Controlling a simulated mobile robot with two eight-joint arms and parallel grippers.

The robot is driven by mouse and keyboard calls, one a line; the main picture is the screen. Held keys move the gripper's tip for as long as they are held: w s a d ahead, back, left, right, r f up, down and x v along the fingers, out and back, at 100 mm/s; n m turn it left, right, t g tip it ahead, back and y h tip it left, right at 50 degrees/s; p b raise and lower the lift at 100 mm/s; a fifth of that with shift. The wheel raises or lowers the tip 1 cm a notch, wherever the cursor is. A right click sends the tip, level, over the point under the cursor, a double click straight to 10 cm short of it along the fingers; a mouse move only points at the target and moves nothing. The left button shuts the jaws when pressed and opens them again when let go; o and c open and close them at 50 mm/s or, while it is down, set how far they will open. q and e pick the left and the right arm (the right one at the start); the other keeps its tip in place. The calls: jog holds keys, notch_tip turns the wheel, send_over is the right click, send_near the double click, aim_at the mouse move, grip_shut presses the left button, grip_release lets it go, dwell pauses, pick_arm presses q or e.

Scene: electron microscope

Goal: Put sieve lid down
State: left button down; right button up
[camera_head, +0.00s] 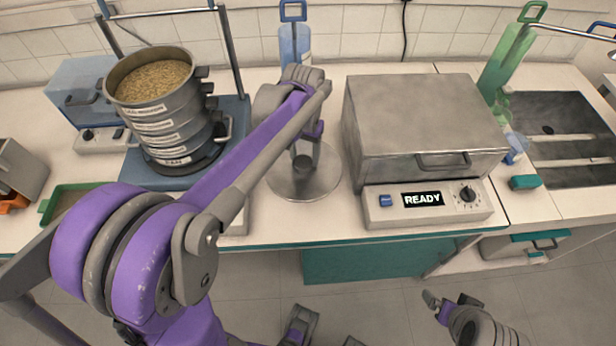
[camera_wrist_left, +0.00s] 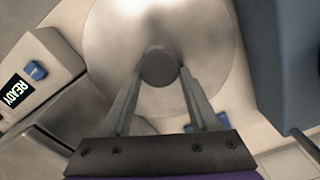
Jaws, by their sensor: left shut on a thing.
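The sieve lid (camera_head: 305,188) is a round, flat metal disc with a dark knob on top. It lies level at the worktop, between the sieve shaker and the oven; I cannot tell whether it touches the surface. My left gripper (camera_head: 303,158) points down at the lid's middle. In the left wrist view the gripper (camera_wrist_left: 160,78) has its two fingers shut on the lid's knob (camera_wrist_left: 159,66), and the disc (camera_wrist_left: 108,40) spreads out beyond it. The sieve stack (camera_head: 168,125) stands open on the left, full of tan grains. My right gripper (camera_head: 437,306) is low at the bottom right, partly seen.
The blue sieve shaker (camera_head: 238,112) with upright rods stands left of the lid. A grey oven (camera_head: 425,125) with a READY display (camera_head: 422,199) stands right. A blue bottle (camera_head: 295,48) is behind. The worktop's front edge (camera_head: 330,241) runs close before the lid.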

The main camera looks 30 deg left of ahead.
aim_at(303, 161)
pick_arm(q)
jog(key=f, duration=0.4)
jog(key=shift+s+f, duration=0.15)
jog(key=shift+s, duration=0.15)
jog(key=shift+f+b, duration=0.35)
jog(key=shift+f, duration=1.75)
pick_arm(e)
jog(key=shift+s+f, duration=0.3)
jog(key=shift+f, duration=0.05)
pick_arm(q)
jog(key=shift+f, duration=0.2)
jog(key=shift+c, duration=0.7)
grip_release()
jog(key=shift+w, duration=0.1)
pick_arm(e)
jog(key=shift+f, duration=0.1)
pick_arm(q)
jog(key=shift+r, duration=0.15)
